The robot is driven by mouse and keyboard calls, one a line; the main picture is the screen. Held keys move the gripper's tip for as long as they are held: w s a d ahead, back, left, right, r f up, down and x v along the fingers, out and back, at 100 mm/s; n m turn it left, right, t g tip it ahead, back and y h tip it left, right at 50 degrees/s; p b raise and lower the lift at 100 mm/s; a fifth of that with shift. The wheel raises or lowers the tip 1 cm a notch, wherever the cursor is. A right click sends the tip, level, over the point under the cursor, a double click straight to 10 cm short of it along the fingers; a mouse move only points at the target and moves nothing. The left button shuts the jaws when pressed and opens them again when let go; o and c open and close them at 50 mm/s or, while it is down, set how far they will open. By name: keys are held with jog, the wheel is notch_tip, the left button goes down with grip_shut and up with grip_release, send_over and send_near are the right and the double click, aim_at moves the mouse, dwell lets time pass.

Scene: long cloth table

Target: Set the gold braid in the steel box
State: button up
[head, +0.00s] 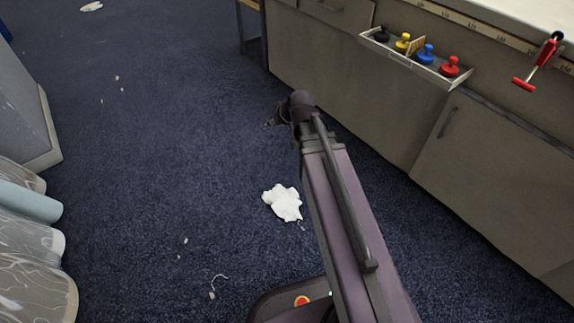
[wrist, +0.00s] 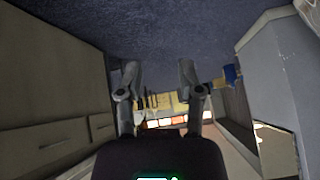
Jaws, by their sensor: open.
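I cannot make out a gold braid or a steel box in either view. My gripper (head: 273,121) is at the end of my raised arm in the head view, over the blue carpet and left of the long cabinet. In the wrist view my gripper (wrist: 158,76) has its two fingers spread apart, with nothing between them.
The long cabinet (head: 410,125) runs along the right, with a narrow tray (head: 432,72) of coloured knobbed pieces and a red-handled tool (head: 540,62) on its side. White scraps (head: 283,203) lie on the carpet (head: 170,130). Pale rolls (head: 28,240) stand at left. The aisle is mostly open.

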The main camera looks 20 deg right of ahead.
jog(key=s+f+m+g+h, duration=0.2)
jog(key=s+g, duration=0.4)
jog(key=s, duration=0.9)
jog(key=shift+a+f+g+h, duration=0.15)
jog(key=shift+f+g+h, duration=0.35)
jog(key=shift+f, duration=0.45)
jog(key=shift+o, duration=0.2)
jog(key=shift+w, duration=0.1)
jog(key=shift+r+p, duration=0.5)
jog(key=shift+a, duration=0.1)
